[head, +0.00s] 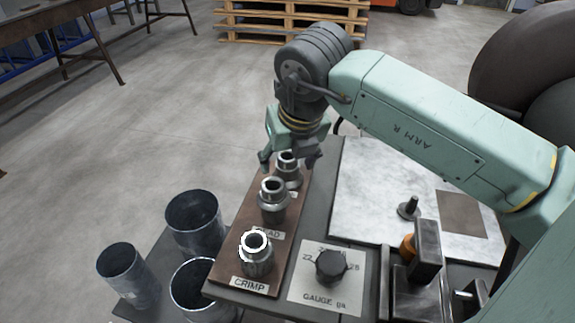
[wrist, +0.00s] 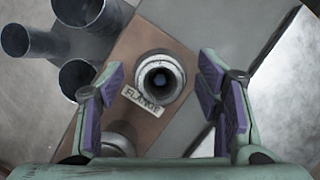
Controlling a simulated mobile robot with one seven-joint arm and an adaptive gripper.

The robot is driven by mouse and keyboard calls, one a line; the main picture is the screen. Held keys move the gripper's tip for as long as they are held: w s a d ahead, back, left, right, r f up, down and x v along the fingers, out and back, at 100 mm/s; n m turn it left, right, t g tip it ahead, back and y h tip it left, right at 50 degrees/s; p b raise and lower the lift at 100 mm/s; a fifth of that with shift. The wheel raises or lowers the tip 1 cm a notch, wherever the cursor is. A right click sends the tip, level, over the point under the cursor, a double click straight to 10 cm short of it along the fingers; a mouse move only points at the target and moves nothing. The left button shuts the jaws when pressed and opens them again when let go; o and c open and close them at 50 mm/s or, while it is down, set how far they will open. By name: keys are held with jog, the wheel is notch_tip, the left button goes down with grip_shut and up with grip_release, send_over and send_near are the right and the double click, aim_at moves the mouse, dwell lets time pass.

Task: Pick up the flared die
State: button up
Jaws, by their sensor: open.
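Three grey metal dies stand upright in a row on a brown board (head: 231,247). The farthest, the flange die (head: 288,170), shows from above in the wrist view (wrist: 160,77) as a round collar with a dark bore, beside a label reading FLANGE. The middle die (head: 273,200) stands by the partly hidden bead label. The nearest, the crimp die (head: 256,256), has a notched top and stands behind the CRIMP label. My gripper (head: 289,162) is open and empty over the flange die. In the wrist view its fingers (wrist: 162,74) stand on either side of that die, with gaps.
Several open metal duct tubes (head: 193,222) stand left of the board. A gauge dial (head: 331,268) on a pale plate sits to its right. Beyond are a pale marble slab (head: 375,190), a small dark peg (head: 409,208) and a dark clamp-like fixture (head: 427,255).

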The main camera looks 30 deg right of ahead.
jog(key=shift+c, duration=0.3)
grip_shut()
dwell(0.6)
